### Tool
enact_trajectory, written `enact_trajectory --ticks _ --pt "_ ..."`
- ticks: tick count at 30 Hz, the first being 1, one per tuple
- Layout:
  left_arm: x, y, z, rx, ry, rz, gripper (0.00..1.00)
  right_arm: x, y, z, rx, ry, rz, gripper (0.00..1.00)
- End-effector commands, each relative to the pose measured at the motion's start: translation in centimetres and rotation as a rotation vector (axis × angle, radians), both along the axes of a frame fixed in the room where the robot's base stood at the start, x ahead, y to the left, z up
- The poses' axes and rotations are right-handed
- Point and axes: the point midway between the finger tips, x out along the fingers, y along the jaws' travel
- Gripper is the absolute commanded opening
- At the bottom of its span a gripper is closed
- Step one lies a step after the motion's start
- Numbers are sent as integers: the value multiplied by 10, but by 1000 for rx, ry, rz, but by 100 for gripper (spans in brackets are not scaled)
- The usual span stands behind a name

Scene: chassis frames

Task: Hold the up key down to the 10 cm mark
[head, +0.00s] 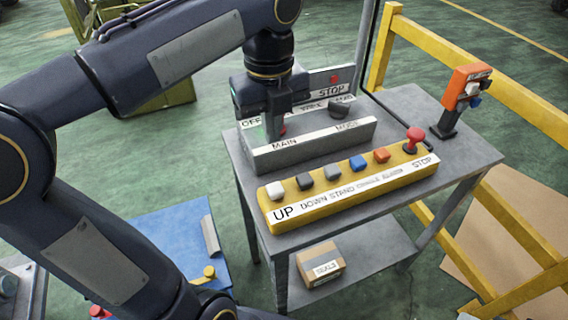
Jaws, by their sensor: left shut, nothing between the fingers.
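A yellow key box (350,192) stands along the front of a grey table. Its white key (275,191) at the left end sits above the label UP. My left gripper (271,132) is shut and empty, pointing down over the grey MAIN switch box behind the yellow box. It is behind and above the white key, apart from it. No 10 cm mark can be made out. My right gripper is not in view.
Black, grey, blue and orange keys and a red STOP button (413,139) continue along the yellow box. An orange handheld unit (466,88) stands at the table's right. A blue platform (165,240) lies lower left. A yellow railing (480,50) runs behind.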

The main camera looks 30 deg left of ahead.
Motion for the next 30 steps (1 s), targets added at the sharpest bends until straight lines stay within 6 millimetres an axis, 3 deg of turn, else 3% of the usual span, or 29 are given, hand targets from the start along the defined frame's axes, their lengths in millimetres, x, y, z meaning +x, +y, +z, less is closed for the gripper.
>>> enact_trajectory --ticks 11,16,30 --pt "2 0 2 4 6 -40 0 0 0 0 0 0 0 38" --pt "2 0 -7 4 7 -39 0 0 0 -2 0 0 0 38" --pt "1 0 -100 4 10 -38 0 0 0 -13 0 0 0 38"
